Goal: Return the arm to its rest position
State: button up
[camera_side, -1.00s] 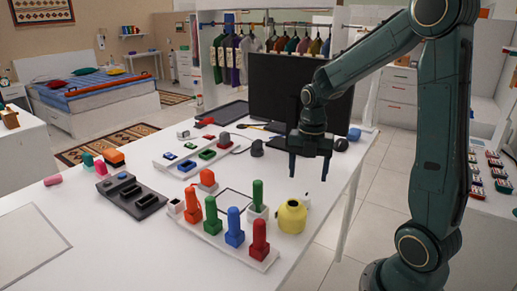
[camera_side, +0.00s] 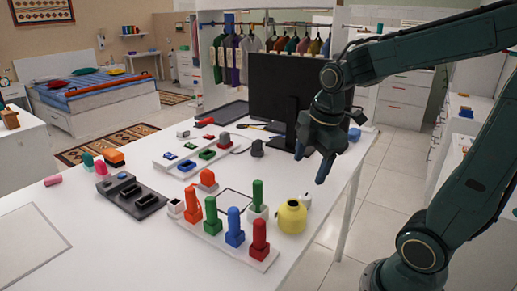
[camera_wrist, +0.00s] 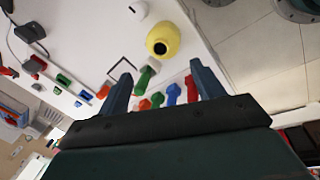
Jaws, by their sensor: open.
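My gripper (camera_side: 312,168) hangs in the air above the right edge of the white table (camera_side: 130,240), in front of the monitor (camera_side: 272,88). It is tilted, with its fingers pointing down. In the wrist view my gripper (camera_wrist: 163,88) shows two blue-grey fingers spread apart with nothing held between them. My arm reaches in from the right side of the side view, its elbow partly outside the frame.
A yellow pot (camera_side: 291,217) stands near the table's right edge, below my gripper. A white board with several coloured pegs, including a blue peg (camera_side: 234,228), is left of it. A dark tray (camera_side: 130,196) lies further left. The floor right of the table is clear.

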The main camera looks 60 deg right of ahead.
jog(key=s+a+r+m+t, duration=0.3)
jog(key=s+a+m, duration=0.4)
jog(key=m, duration=0.5)
jog(key=shift+s+r+y, duration=0.3)
jog(key=shift+s+r, duration=0.15)
jog(key=shift+s, duration=0.15)
